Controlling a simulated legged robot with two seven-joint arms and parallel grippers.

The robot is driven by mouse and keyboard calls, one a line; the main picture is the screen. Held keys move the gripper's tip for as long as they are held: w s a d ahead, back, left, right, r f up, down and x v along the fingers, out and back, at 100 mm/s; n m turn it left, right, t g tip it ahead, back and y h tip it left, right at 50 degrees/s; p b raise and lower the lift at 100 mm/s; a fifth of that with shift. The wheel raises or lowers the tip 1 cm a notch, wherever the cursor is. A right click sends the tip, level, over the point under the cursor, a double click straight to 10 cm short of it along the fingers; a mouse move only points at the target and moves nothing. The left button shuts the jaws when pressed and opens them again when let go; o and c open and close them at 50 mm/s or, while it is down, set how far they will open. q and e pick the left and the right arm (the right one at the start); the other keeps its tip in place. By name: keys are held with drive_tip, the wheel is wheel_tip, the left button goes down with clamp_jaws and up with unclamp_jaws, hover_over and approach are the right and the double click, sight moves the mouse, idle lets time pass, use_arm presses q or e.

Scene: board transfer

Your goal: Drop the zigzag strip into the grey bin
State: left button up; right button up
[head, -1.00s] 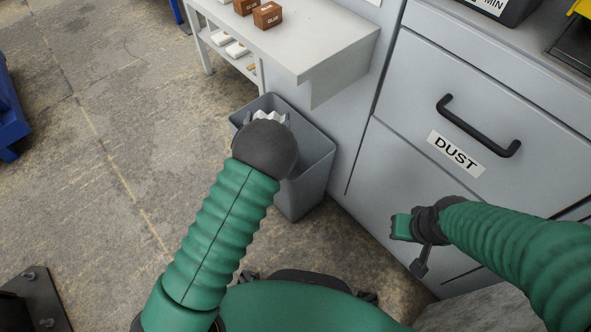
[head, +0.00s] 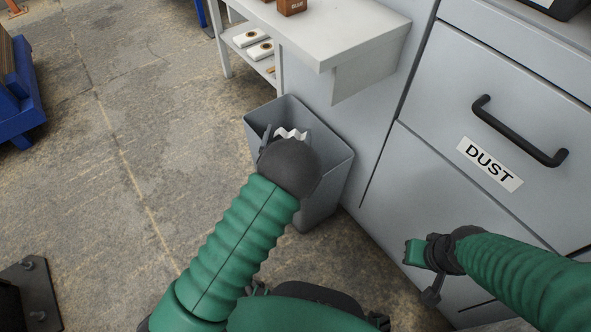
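The white zigzag strip (head: 291,134) shows just beyond my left gripper, over the mouth of the grey bin. My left gripper (head: 286,138) points down at the bin, and dark finger parts show on either side of the strip. My own wrist hides most of the fingers, so I cannot tell whether they grip the strip. The grey bin (head: 335,165) stands on the floor against the cabinet, its near side partly hidden by my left arm. My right gripper (head: 422,270) is at the lower right, in front of the cabinet, away from the bin; its finger gap is unclear.
A white table (head: 345,50) overhangs close behind the bin, with a brown box (head: 291,5) on top and white items (head: 258,50) on its shelf. A grey cabinet with a DUST drawer (head: 490,165) stands at the right.

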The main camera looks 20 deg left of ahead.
use_arm(q)
drive_tip(key=s+d+p, duration=0.2)
drive_tip(key=s+p, duration=0.5)
drive_tip(key=s, duration=0.9)
drive_tip(key=shift+s+r, duration=0.35)
